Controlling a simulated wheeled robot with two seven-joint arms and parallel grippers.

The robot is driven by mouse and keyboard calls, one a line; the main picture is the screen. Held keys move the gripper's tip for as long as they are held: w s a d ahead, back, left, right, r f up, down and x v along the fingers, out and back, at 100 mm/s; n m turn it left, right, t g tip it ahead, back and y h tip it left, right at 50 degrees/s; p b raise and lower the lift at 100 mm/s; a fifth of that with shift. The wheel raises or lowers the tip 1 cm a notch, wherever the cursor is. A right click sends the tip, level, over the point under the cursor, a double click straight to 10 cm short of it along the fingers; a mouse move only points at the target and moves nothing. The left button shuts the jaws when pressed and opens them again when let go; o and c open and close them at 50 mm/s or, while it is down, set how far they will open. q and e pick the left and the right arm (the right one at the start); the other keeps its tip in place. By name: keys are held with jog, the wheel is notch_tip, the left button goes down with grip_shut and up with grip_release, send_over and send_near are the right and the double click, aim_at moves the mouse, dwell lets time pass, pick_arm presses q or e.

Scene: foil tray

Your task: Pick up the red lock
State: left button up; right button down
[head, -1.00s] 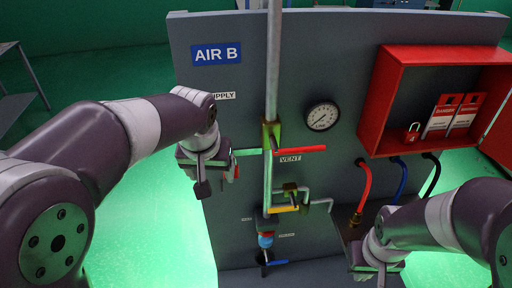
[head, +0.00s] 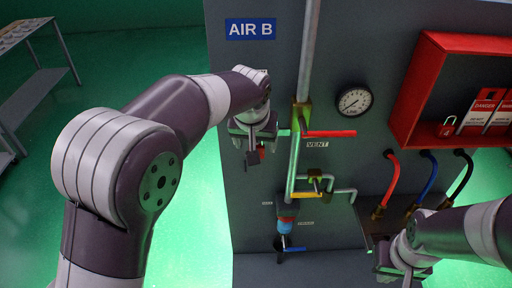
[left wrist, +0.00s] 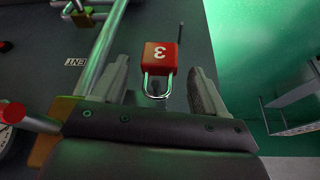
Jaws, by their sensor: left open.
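A red lock with a white 3 and a silver shackle (left wrist: 160,57) shows in the left wrist view, between the fingers of my left gripper (left wrist: 158,88). There is a gap to the finger on each side, so the gripper is open around it. In the head view my left gripper (head: 254,154) is in front of the grey panel, left of the vent valve, and mostly hides this lock (head: 262,152). Another red lock (head: 447,127) is in the red box at the right. My right gripper (head: 402,274) is low at the right; its fingers are unclear.
The grey panel (head: 350,185) bears pipes, a red-handled vent valve (head: 328,134), a yellow handle (head: 307,195) and a gauge (head: 355,100). The red box (head: 410,95) holds danger tags. Red, blue and black hoses hang below it. A table (head: 35,80) stands far left.

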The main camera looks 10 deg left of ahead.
pick_arm(q)
jog(key=shift+s+d+r, duration=0.15)
jog(key=shift+s+d, duration=0.05)
jog(key=shift+s, duration=0.05)
jog(key=c, duration=1.2)
jog(key=shift+w, duration=0.1)
